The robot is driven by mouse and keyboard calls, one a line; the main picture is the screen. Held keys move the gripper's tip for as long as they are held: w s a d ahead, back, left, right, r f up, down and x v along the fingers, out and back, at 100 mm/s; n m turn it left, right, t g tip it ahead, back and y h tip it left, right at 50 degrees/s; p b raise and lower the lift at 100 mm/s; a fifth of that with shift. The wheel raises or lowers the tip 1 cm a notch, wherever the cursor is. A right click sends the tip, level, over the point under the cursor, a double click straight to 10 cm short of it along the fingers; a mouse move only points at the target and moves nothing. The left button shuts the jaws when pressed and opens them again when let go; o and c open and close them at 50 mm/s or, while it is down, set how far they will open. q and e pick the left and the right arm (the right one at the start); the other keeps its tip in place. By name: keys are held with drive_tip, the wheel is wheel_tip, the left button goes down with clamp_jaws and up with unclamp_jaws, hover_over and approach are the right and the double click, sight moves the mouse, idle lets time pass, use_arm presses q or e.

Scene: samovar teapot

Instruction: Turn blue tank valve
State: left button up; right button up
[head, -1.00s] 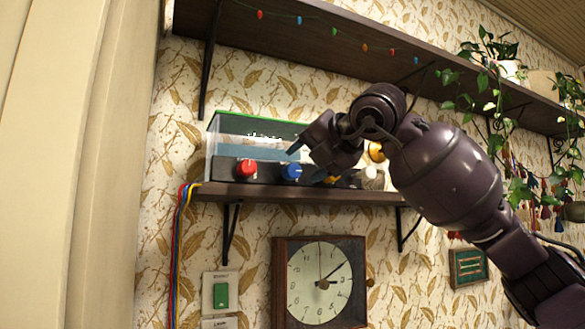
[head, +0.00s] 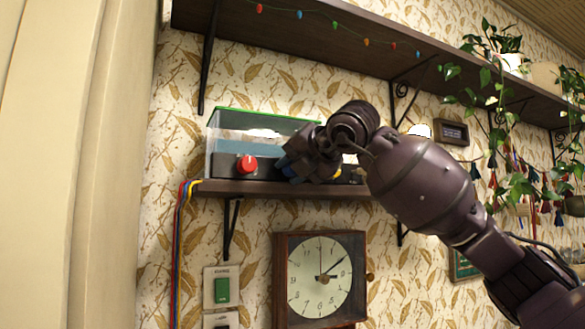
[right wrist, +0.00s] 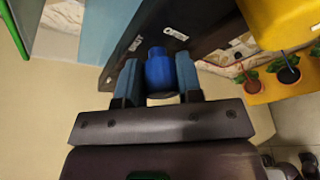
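The blue valve knob (right wrist: 160,72) shows in the right wrist view, on the dark front panel. My right gripper (right wrist: 160,80) has its two blue-padded fingers on either side of this knob, with thin gaps seeming to show beside it; firm contact cannot be made out. In the head view my right gripper (head: 291,164) is at the tank's front panel and hides the blue knob. The clear tank (head: 228,131) with a green rim and bluish contents stands on the lower shelf. My left gripper is not in view.
A red knob (head: 247,164) is left of my right gripper on the same panel. The lower shelf (head: 260,190) is below, the upper shelf (head: 300,30) above. A wall clock (head: 320,279) and a green switch (head: 222,290) are underneath. Plants (head: 490,80) hang at the right.

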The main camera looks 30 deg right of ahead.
drive_tip(key=shift+c, duration=1)
drive_tip(key=n+h, duration=0.2)
drive_tip(key=n, duration=0.1)
drive_tip(key=shift+n+g, duration=0.3)
drive_tip(key=n+h, duration=0.1)
drive_tip(key=n, duration=0.1)
drive_tip(key=shift+a+n+h, duration=0.1)
drive_tip(key=shift+n+h, duration=0.2)
drive_tip(key=shift+h, duration=0.1)
drive_tip(key=n+h, duration=0.1)
drive_tip(key=n, duration=0.1)
drive_tip(key=shift+n+h, duration=1)
drive_tip(key=shift+n, duration=0.5)
drive_tip(key=shift+n+t+h+b, duration=0.3)
drive_tip(key=shift+n+t+b, duration=0.1)
drive_tip(key=shift+n, duration=0.6)
